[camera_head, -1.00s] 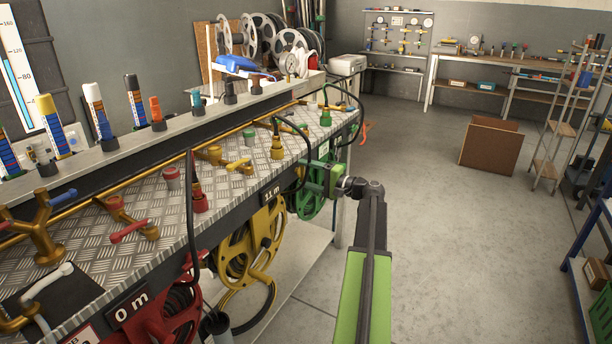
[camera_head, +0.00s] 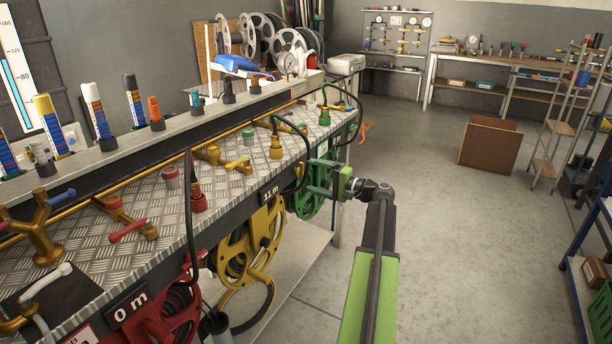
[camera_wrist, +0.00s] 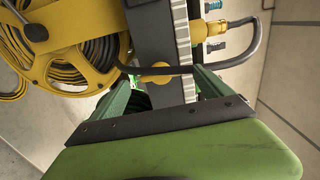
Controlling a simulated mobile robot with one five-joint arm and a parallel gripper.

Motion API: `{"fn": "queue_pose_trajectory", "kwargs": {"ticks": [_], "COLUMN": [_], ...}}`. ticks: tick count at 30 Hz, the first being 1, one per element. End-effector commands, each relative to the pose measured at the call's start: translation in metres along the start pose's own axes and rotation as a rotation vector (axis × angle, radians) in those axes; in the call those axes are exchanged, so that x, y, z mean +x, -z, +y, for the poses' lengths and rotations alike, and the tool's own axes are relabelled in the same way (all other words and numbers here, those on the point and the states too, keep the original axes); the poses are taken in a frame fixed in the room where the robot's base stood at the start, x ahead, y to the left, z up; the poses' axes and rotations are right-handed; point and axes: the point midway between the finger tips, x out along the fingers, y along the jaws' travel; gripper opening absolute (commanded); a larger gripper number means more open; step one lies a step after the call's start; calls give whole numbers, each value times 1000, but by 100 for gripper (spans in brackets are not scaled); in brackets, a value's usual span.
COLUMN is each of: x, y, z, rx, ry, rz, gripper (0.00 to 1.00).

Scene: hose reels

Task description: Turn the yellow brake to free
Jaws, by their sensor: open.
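The yellow reel (camera_head: 240,262) hangs under the bench's front edge with hose wound on it. It shows large at the upper left of the wrist view (camera_wrist: 62,72), with a black-ended knob (camera_wrist: 36,33) on it. I cannot tell which part of it is the brake, or how the brake is set. My gripper (camera_head: 314,179) is open and empty, out in front of the bench edge, right of the yellow reel and overlapping the green reel in the picture. In the wrist view its two green fingers (camera_wrist: 163,88) are spread, with a yellow round part (camera_wrist: 184,75) and dark hose beyond them.
The green reel (camera_head: 305,205) hangs behind my gripper and the red reel (camera_head: 172,318) nearer at left. The bench top (camera_head: 165,205) carries valves, including a yellow-handled one (camera_head: 238,164). Black hoses loop over the bench edge.

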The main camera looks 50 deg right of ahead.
Motion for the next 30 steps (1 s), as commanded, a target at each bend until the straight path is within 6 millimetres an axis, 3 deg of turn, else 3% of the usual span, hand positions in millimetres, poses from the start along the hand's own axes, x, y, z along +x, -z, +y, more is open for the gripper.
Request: {"fn": "queue_pose_trajectory", "kwargs": {"ticks": [9,15,20,30], "x": [-92,-129,-140,-140], "y": [0,0,0,0], "z": [0,0,0,0], "rx": [0,-1,-1,-1], "ry": [0,-1,-1,0], "rz": [3,1,0,-1], "gripper": [89,89,89,89]}}
